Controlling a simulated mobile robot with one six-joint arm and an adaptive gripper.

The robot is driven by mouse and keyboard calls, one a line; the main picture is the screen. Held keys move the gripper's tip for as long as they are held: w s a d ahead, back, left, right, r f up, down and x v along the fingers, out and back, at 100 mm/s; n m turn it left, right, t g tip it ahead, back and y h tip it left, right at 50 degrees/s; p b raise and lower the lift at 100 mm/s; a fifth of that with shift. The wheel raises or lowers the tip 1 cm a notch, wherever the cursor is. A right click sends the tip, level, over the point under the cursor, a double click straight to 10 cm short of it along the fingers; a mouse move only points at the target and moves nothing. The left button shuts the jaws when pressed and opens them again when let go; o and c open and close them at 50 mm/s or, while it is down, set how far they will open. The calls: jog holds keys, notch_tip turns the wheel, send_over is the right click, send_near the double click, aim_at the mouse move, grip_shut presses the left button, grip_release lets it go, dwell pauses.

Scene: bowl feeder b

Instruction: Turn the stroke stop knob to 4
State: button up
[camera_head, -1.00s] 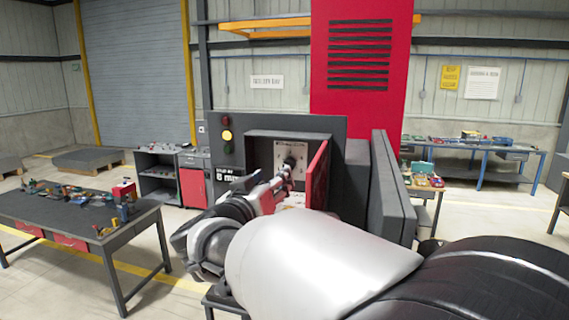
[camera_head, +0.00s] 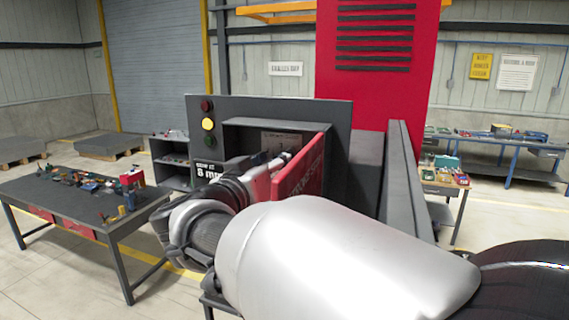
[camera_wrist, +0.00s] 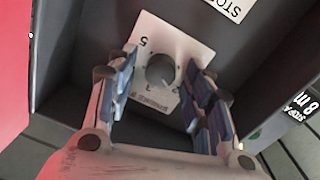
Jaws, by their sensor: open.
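In the wrist view, the round grey stroke stop knob (camera_wrist: 160,71) sits on a white dial plate (camera_wrist: 188,45) inside a dark recess. The plate appears turned upside down, with a 5 at its upper left and other marks below the knob, partly unclear. I cannot tell which number the knob points to. My gripper (camera_wrist: 161,66) is open, with one finger to each side of the knob and a gap showing on both sides. In the head view, my gripper reaches into the recess of the machine (camera_head: 262,110); the knob is hidden there.
A red open door panel (camera_head: 303,172) stands just right of my gripper; red also fills the wrist view's left edge. The recess walls (camera_wrist: 80,45) surround the dial closely. An "8 mm" label (camera_head: 209,173) is left of the opening. A workbench (camera_head: 60,200) stands at left.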

jog(key=shift+s+a, duration=0.1)
jog(key=shift+s, duration=0.05)
jog(key=shift+c, duration=0.6)
jog(key=c, duration=0.9)
jog(key=shift+d+f+m+y+b, duration=0.15)
jog(key=shift+m+b, duration=1.65)
jog(key=shift+m, duration=2.05)
jog(key=shift+d+r+m+y+b, duration=0.1)
jog(key=shift+m+y+b, duration=0.15)
jog(key=shift+m+b, duration=2.55)
jog(key=shift+d+f+m+y+b, duration=0.15)
jog(key=shift+m+b, duration=0.65)
jog(key=shift+m, duration=4.05)
jog(key=shift+a+r, duration=0.1)
